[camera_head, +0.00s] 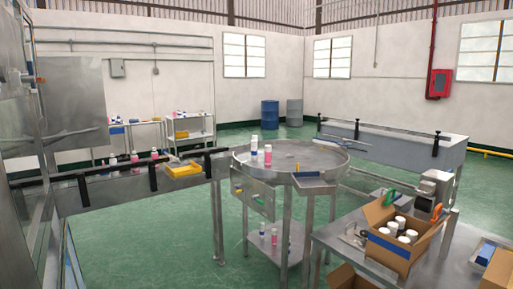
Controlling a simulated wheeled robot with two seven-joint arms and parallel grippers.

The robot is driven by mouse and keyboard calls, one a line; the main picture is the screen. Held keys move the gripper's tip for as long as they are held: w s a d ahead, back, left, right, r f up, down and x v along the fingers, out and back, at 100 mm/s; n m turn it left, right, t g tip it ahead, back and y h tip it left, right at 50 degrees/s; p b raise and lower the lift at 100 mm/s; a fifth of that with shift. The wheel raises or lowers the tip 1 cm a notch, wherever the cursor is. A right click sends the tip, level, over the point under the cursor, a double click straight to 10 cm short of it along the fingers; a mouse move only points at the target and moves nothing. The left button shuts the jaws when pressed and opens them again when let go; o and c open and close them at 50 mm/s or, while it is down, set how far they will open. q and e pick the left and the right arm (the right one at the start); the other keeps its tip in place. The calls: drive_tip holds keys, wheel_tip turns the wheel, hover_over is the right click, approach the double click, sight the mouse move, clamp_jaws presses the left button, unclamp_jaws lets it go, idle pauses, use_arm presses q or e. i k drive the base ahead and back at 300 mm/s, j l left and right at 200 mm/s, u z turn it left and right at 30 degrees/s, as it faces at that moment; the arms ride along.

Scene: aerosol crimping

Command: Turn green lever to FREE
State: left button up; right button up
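A grey plate (252,199) hangs at the front left of the round steel table. It carries small coloured parts, with a greenish-yellow one (237,188) near its upper left. They are too small for me to tell which is the green lever, how it is turned, or to read any FREE marking. A larger green object (391,196) shows at the back of the open cardboard box on the right bench; I cannot tell what it is. Neither of my grippers is in view.
The round table (318,160) holds a few bottles (254,147). A conveyor (105,190) with a yellow tray (184,170) joins it from the left. The cardboard box (385,260) of white-capped containers stands on the right bench. Green floor (150,240) is clear at front left.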

sight(255, 197)
drive_tip(key=i+l+u, duration=0.25)
drive_tip(key=i, duration=0.5)
drive_tip(key=i+l+u, duration=0.15)
drive_tip(key=i+u, duration=0.15)
drive_tip(key=i, duration=0.4)
drive_tip(key=i+l+u, duration=0.25)
drive_tip(key=i+l, duration=0.15)
drive_tip(key=i, duration=0.3)
drive_tip(key=i+l+u, duration=0.25)
drive_tip(key=i+l, duration=0.35)
